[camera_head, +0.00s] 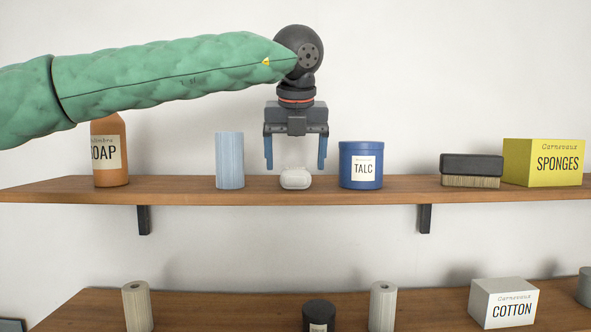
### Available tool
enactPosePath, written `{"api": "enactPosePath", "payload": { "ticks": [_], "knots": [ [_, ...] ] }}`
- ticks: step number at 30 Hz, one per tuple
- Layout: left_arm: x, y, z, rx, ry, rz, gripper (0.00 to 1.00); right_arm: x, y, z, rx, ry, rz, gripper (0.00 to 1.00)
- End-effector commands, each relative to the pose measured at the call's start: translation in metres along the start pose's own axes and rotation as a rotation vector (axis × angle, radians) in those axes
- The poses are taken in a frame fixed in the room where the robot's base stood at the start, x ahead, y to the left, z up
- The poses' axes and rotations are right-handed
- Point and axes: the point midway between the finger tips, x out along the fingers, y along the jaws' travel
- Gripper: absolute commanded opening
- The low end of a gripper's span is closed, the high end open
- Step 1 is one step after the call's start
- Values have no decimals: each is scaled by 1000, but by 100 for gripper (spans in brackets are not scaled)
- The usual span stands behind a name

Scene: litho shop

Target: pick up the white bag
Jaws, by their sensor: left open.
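The white bag (295,179) appears as a small, rounded white lump lying on the upper wooden shelf, between a blue ribbed cylinder and a blue talc tin. My left gripper (295,166) points down over it, open, with one blue finger to each side. The fingertips end a little above or level with the bag's top in the picture. No contact shows, and the exact depth between them is hard to tell. My right gripper is not in view.
The blue ribbed cylinder (230,160) stands left of the bag and the talc tin (361,165) right. The upper shelf (330,188) also holds a soap bottle (109,150), a brush (471,170) and a yellow sponges box (543,162). A lower shelf (230,308) holds several items.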

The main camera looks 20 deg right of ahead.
Motion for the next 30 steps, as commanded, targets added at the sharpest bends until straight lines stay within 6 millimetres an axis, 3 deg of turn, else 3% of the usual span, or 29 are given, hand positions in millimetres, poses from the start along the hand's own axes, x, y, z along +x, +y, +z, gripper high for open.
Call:
{"api": "enactPosePath", "payload": {
  "ticks": [3, 9, 18, 19, 26, 30],
  "knots": [
    [6, 0, 1, 0, 2, 0, 80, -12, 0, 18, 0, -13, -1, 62],
    [26, 0, 0, -1, 2, 0, 80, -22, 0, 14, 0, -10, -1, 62],
    [30, 0, -1, -1, 1, -1, 80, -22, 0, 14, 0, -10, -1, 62],
    [30, 0, 0, -1, 1, -1, 78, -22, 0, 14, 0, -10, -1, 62],
    [30, 0, 0, -1, 1, -1, 33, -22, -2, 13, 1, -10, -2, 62],
    [30, 0, 0, -1, 1, -1, 30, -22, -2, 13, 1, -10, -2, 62]
  ]
}}
